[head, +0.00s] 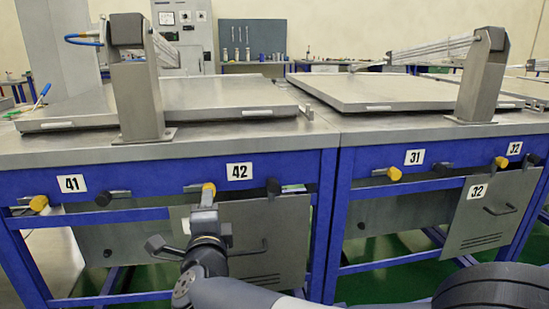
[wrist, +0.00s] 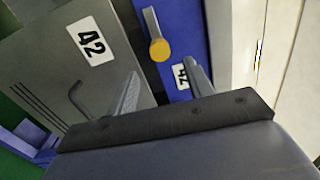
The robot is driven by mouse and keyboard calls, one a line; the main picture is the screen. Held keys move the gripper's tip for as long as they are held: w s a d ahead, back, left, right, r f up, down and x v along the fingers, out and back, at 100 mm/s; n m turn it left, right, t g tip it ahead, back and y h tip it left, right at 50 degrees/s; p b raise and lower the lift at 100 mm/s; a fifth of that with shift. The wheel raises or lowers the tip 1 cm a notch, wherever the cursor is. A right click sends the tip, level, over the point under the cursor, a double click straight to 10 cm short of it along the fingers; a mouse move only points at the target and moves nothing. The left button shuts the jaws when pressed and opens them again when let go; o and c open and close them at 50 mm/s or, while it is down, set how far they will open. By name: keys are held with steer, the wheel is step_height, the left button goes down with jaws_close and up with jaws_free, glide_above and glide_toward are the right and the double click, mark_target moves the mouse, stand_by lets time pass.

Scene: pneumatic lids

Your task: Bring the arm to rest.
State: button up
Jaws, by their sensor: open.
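My gripper (head: 208,200) is in front of the blue bench rail (head: 140,180), just below the label 42 (head: 239,171). In the wrist view my gripper (wrist: 164,84) has its two fingers spread apart with nothing held between them. A yellow-ended valve handle (head: 209,188) is right by the fingertips in the head view. In the wrist view the yellow knob (wrist: 159,49) lies just beyond the fingertips, between their lines; I cannot tell whether they touch. My arm reaches in low from the bottom right.
A grey panel (head: 275,235) hangs below the rail behind my gripper. A black knob (head: 273,186) is to its right. Another panel labelled 32 (head: 478,215) hangs at right. Metal lids (head: 200,95) (head: 380,92) lie nearly flat on the benches. Green floor shows below.

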steer(key=x, duration=0.7)
steer(key=shift+b, duration=0.45)
